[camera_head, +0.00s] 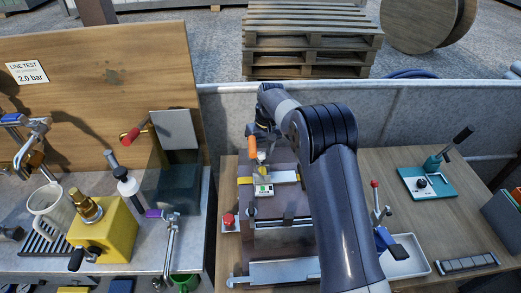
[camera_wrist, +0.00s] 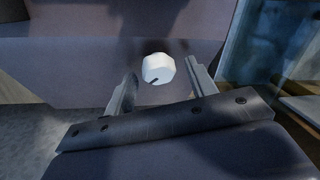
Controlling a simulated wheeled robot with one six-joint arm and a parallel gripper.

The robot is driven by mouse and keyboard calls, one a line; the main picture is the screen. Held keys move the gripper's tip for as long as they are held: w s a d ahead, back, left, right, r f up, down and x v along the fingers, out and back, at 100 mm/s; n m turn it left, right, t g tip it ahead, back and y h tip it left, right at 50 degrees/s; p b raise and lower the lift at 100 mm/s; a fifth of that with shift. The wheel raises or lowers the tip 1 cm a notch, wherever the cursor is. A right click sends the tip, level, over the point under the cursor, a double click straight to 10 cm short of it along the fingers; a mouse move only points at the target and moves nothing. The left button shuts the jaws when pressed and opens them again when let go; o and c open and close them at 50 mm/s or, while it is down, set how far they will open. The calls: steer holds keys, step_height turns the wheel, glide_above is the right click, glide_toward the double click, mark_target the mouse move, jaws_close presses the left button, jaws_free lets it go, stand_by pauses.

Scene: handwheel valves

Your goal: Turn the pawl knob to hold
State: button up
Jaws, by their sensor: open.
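A small white faceted knob (camera_wrist: 157,68) with a short dark mark near its lower edge shows in the wrist view, in front of a dull purple-grey surface. My gripper (camera_wrist: 161,73) is open, with one finger on each side of the knob in the picture. I see no clear contact, and cannot tell how far the fingertips are from it. In the head view, my arm reaches to the middle bench and hides part of it, and the gripper is hard to make out there. I cannot surely match the white knob to a thing in the head view.
A teal base (camera_head: 437,190) with a black-handled lever and a dark knob stands on the right. A red-tipped lever (camera_head: 377,200) and white tray (camera_head: 407,258) lie right of my arm. A yellow block valve (camera_head: 105,235) stands on the left bench. A grey partition runs behind.

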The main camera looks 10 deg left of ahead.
steer(key=shift+c, duration=0.4)
steer(key=c, duration=0.9)
steer(key=shift+n, duration=0.3)
steer(key=n+g+y, duration=0.1)
steer(key=n, duration=0.2)
steer(key=shift+w+n+g+y, duration=0.1)
steer(key=shift+n+g+y, duration=0.35)
steer(key=shift+n, duration=1.15)
steer(key=o, duration=1)
